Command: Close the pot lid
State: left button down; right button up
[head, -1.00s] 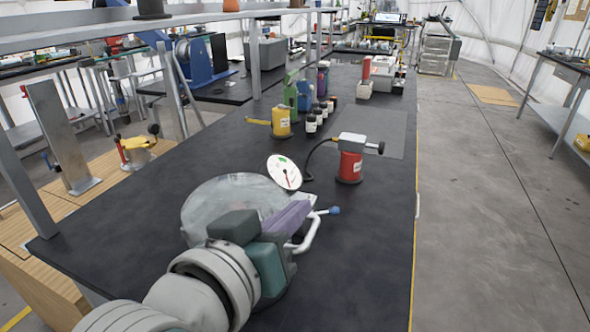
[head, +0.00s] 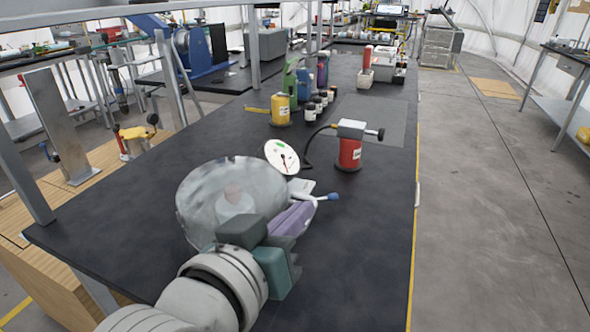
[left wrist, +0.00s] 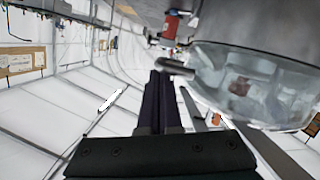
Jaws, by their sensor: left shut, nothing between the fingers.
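The pot shows in the head view as a large, round, clear and silvery shape (head: 205,190) at the near part of the black bench. A dull reddish patch shows through or on it. I cannot tell lid from body. A white dial gauge (head: 282,157) and a blue-tipped lever (head: 328,197) are at its right side. In the left wrist view its clear rounded side (left wrist: 270,75) fills the upper right, with a metal knob-like part beside the fingers. My left gripper (head: 305,210), with purple fingers, is shut and empty just right of the pot; contact is unclear. My right gripper is out of view.
A yellow can (head: 280,110) and several small dark bottles (head: 313,108) stand farther back. The bench (head: 365,235) is clear right of the pot, up to its yellow-marked edge.

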pick_arm(q)
jog(key=s+a+r+p, duration=0.5)
jog(key=s+r, duration=0.1)
jog(key=s, duration=0.3)
jog(key=s+a+f+m+g+y, duration=0.1)
jog(key=s+a+g+y, duration=0.2)
jog(key=s+a+g, duration=0.35)
jog(key=s+a+f+g+y, duration=0.2)
jog(key=s+a+g+y, duration=0.15)
jog(key=s+a, duration=0.5)
notch_tip(320, 180, up, 36)
jog(key=s+d+p, duration=0.1)
jog(key=d+p, duration=0.1)
jog(key=p, duration=3.4)
jog(key=shift+s+f, duration=0.2)
jog(key=shift+f, duration=0.05)
jog(key=shift+h, duration=0.25)
